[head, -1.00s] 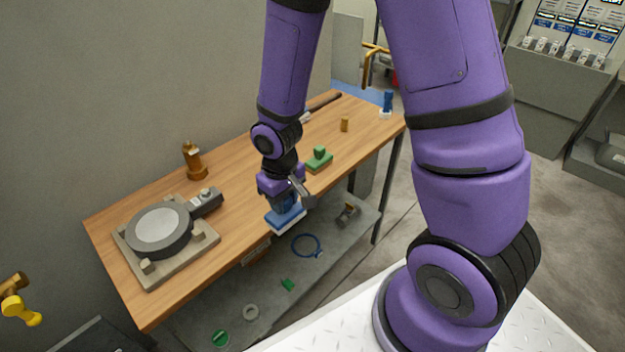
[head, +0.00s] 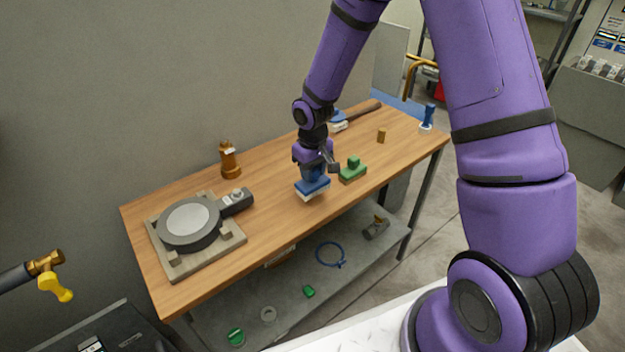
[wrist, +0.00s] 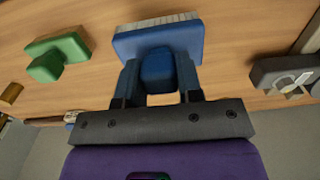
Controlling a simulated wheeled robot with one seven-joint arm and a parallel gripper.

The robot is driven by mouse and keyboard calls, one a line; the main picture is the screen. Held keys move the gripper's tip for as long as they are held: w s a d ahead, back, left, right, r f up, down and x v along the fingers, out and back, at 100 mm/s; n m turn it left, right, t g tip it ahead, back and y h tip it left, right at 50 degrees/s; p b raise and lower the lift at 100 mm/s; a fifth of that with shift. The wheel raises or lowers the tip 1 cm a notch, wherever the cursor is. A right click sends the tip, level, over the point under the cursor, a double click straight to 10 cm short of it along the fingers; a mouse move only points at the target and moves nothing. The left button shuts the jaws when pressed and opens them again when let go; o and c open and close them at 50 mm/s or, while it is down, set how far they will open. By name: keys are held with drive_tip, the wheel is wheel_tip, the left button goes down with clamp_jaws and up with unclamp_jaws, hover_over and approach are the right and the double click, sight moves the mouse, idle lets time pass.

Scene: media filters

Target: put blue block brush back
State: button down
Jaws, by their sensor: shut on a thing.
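The blue block brush (head: 313,188) has a blue body and pale bristles. My gripper (head: 312,172) is shut on its raised handle and holds it over the front middle of the wooden table, bristles down. In the wrist view the blue block brush (wrist: 158,40) sits between the fingers of my gripper (wrist: 158,75), with the bristles on the far edge. I cannot tell whether the bristles touch the tabletop.
A green block brush (head: 352,171) stands just right of the blue one. A round grey device on a base (head: 190,222) fills the left end of the table (head: 270,226). A brass fitting (head: 229,160) stands at the back; a blue-handled brush (head: 428,116) is at the far right.

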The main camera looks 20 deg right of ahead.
drive_tip(key=shift+w, duration=0.2)
drive_tip(key=shift+f, duration=1.75)
drive_tip(key=shift+f, duration=0.1)
drive_tip(key=c, duration=0.8)
unclamp_jaws()
